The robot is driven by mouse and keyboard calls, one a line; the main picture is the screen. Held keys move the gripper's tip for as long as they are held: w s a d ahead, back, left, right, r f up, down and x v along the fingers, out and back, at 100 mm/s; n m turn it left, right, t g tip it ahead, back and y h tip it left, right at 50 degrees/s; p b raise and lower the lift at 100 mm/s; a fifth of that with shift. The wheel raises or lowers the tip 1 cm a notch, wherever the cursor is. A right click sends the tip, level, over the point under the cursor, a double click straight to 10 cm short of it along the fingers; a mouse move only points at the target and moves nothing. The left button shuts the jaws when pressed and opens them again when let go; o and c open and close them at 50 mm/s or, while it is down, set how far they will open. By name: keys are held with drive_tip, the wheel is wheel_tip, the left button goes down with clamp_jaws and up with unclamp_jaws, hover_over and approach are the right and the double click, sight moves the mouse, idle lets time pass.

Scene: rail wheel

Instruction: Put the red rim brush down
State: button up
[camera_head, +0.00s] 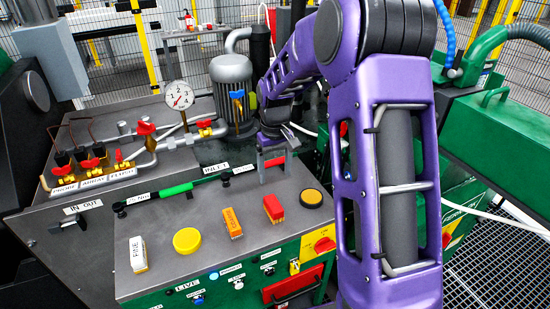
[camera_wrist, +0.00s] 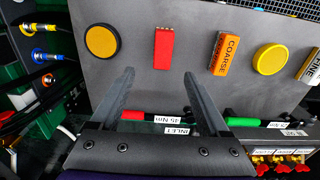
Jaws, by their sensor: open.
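The red rim brush (camera_head: 273,208) lies on the grey bench top, between the orange COARSE block and a round dark-edged pad. It also shows in the wrist view (camera_wrist: 164,48), just beyond the fingertips. My gripper (camera_head: 275,172) is open and empty, above the bench on the far side of the brush. In the wrist view the two fingers (camera_wrist: 160,76) stand apart, with bare grey surface between their tips. The brush is clear of both fingers.
The orange COARSE block (camera_head: 232,222), a yellow disc (camera_head: 187,240), the FINE block (camera_head: 138,254) and the yellow-topped round pad (camera_head: 311,198) stand on the bench. A green-handled wrench (camera_head: 175,190) lies along its back edge. A red-handled tool (camera_wrist: 134,115) lies below the fingers.

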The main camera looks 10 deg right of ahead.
drive_tip(key=shift+r, duration=2.05)
